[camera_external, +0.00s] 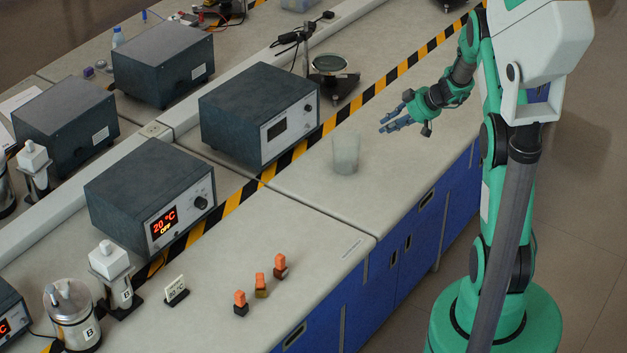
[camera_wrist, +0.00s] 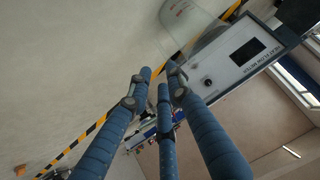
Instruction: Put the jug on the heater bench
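The jug (camera_external: 345,152) is a clear, frosted-looking vessel standing upright on the grey bench top (camera_external: 400,175), near its front edge. In the wrist view a clear vessel (camera_wrist: 190,18), apparently the jug, shows at the top, just beyond the fingertips. My gripper (camera_external: 391,116) is raised above the bench, to the right of the jug and apart from it. Its blue fingers (camera_wrist: 160,82) are spread and hold nothing. The nearer bench section (camera_external: 330,262) carries a dark unit (camera_external: 150,195) with a lit 20 °C display.
A dark meter box (camera_external: 260,115) stands behind the jug. A round plate on a stand (camera_external: 329,68) is farther back. Orange-topped blocks (camera_external: 261,285) and a small white sign (camera_external: 176,290) sit on the nearer section. Between blocks and front edge the top is clear.

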